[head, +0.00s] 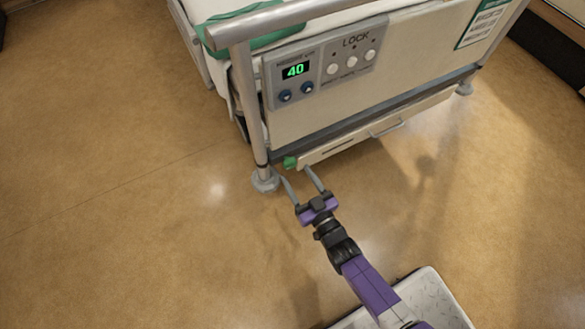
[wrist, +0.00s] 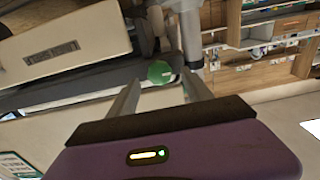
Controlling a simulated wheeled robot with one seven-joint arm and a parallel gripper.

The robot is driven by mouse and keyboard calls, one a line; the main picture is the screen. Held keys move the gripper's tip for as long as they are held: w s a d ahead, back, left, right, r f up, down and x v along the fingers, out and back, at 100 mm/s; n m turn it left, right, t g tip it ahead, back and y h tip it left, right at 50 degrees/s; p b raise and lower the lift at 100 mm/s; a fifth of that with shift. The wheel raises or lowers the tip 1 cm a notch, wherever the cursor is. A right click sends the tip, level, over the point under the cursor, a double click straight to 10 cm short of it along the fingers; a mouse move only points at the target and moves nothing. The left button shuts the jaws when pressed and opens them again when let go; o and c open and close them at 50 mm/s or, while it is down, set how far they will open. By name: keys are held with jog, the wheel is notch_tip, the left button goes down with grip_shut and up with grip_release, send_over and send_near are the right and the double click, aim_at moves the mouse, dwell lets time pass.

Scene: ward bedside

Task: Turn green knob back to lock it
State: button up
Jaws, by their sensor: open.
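The green knob (head: 289,162) sits at the left end of the low drawer front (head: 375,130) at the foot of the bed, beside the bed post. In the wrist view the knob (wrist: 159,72) appears round and green, between the tips of my fingers. My gripper (head: 296,173) is open and points at the knob from in front. Its fingertips (wrist: 160,80) are close to the knob, one toward each side. I cannot tell whether they touch it. The knob's turned angle is too small to read.
The bed's end panel above carries a LOCK control box (head: 345,58) with a green "40" display (head: 295,70). The upright metal post (head: 252,110) and its foot (head: 265,180) stand just left of my gripper. The floor (head: 130,220) to the left is clear.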

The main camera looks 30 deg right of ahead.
aim_at(292, 167)
jog(key=shift+w+b, duration=0.4)
jog(key=shift+w, duration=1.55)
grip_shut()
